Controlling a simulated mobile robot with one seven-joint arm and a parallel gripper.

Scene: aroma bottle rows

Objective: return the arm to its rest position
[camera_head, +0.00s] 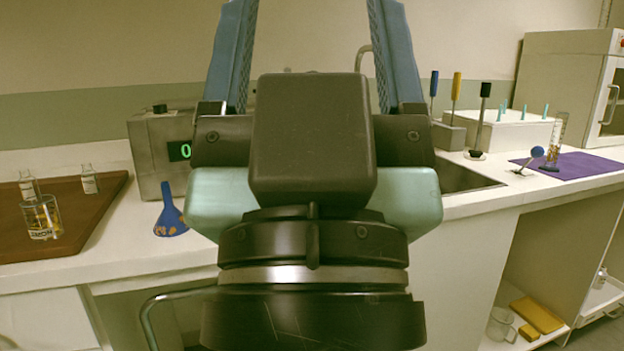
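My gripper (312,20) fills the middle of the head view, close to the camera and pointing up. Its two blue fingers stand wide apart, with only wall and part of a tap showing between them. The fingertips run out of the top of the frame. My gripper is open, and I see nothing held in the visible part. Its dark body hides the middle of the counter (120,238) and part of the sink.
A brown board (95,213) with small bottles and a glass lies at left. A grey box with a green display (152,150) and a blue funnel (170,215) stand near my gripper. At right are the sink (465,177), a white rack (515,135) and a purple mat (590,165).

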